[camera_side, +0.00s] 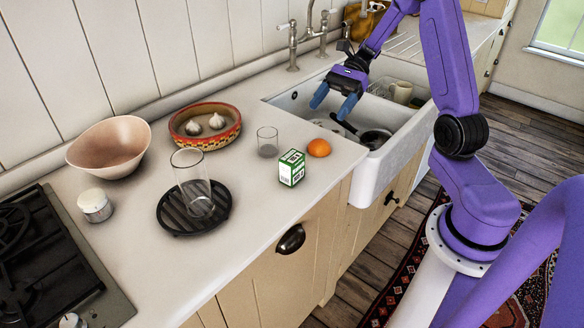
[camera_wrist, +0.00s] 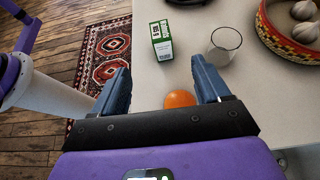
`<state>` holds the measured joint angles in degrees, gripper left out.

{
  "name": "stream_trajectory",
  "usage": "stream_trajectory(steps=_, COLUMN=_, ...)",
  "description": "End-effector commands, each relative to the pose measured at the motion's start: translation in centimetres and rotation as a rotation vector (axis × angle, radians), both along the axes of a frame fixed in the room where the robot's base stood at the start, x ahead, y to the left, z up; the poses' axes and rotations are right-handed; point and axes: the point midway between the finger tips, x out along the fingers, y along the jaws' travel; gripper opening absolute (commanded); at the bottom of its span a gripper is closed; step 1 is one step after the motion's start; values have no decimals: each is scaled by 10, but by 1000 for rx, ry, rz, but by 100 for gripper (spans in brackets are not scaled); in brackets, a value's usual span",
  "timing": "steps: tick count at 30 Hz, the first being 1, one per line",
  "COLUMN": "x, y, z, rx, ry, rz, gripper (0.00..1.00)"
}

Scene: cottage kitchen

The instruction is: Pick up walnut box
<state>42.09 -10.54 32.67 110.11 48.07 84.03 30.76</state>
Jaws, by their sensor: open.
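The walnut box, a small green and white carton (camera_side: 291,168), stands upright on the white counter near its front edge. Its lettering is too small to read. In the wrist view the carton (camera_wrist: 161,40) is beyond my fingertips, a little left of centre. My gripper (camera_side: 334,101) is open and empty, raised over the sink, to the right of and apart from the carton. The blue fingers also show in the wrist view (camera_wrist: 160,68), with nothing held between them.
An orange (camera_side: 319,148) and an empty glass (camera_side: 267,142) stand close to the carton. A tall glass (camera_side: 190,178) stands on a black trivet (camera_side: 174,217) to the left. A patterned bowl (camera_side: 179,138) holds garlic. The sink (camera_side: 371,185) contains dishes.

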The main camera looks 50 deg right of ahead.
Motion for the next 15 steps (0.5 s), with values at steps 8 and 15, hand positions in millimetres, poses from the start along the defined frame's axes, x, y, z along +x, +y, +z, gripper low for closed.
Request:
stream_trajectory(steps=8, x=1, y=26, z=-16, rx=10, ry=8, rz=-12, gripper=76)
stream_trajectory(steps=15, x=0, y=66, z=-38, rx=9, ry=9, rz=-12, gripper=76)
